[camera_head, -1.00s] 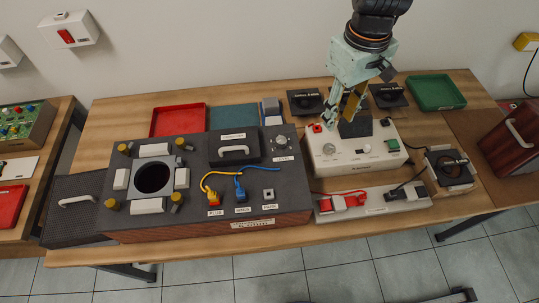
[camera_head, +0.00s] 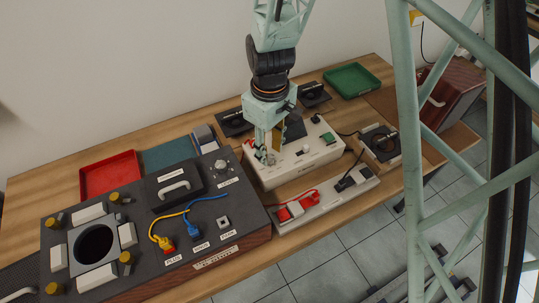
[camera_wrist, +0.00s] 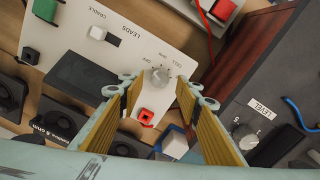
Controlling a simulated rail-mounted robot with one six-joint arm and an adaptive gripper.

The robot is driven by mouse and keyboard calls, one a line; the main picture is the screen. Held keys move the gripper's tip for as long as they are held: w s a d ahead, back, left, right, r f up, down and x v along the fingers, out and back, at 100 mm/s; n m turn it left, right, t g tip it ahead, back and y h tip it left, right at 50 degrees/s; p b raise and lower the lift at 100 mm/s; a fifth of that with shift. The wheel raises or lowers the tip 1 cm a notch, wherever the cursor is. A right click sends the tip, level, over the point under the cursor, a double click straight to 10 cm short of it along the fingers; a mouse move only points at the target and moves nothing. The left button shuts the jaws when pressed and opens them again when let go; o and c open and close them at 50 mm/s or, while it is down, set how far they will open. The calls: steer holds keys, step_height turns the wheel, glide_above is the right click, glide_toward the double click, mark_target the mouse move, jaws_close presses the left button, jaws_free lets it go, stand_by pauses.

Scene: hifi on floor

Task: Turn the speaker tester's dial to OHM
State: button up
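The speaker tester, a white box (camera_head: 312,158) with a sloping top, stands at the back right of the bench; its white panel (camera_wrist: 135,58) fills the upper middle of the wrist view. Its round grey dial (camera_wrist: 161,76) has small lettering around it, including CELL; I cannot read the setting surely. My gripper (camera_wrist: 159,88) is open, with yellow-padded fingers on either side of the dial in the wrist view; contact is not clear. In the head view my gripper (camera_head: 268,157) is low over the tester's left end, and its fingers partly hide the dial.
A red socket (camera_wrist: 146,116) sits close to the dial, between the fingers in the wrist view. The dark speaker box with a LEVEL knob (camera_wrist: 244,136) stands beside the tester. A strip with red and black plugs (camera_head: 328,203) lies in front.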

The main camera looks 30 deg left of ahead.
mark_target(270, 159)
steer(key=shift+f, duration=1.1)
steer(key=c, duration=0.9)
steer(key=shift+m, duration=0.5)
steer(key=m, duration=0.3)
steer(key=shift+m, duration=0.4)
steer(key=shift+m+b, duration=0.3)
steer(key=shift+m, duration=1.6)
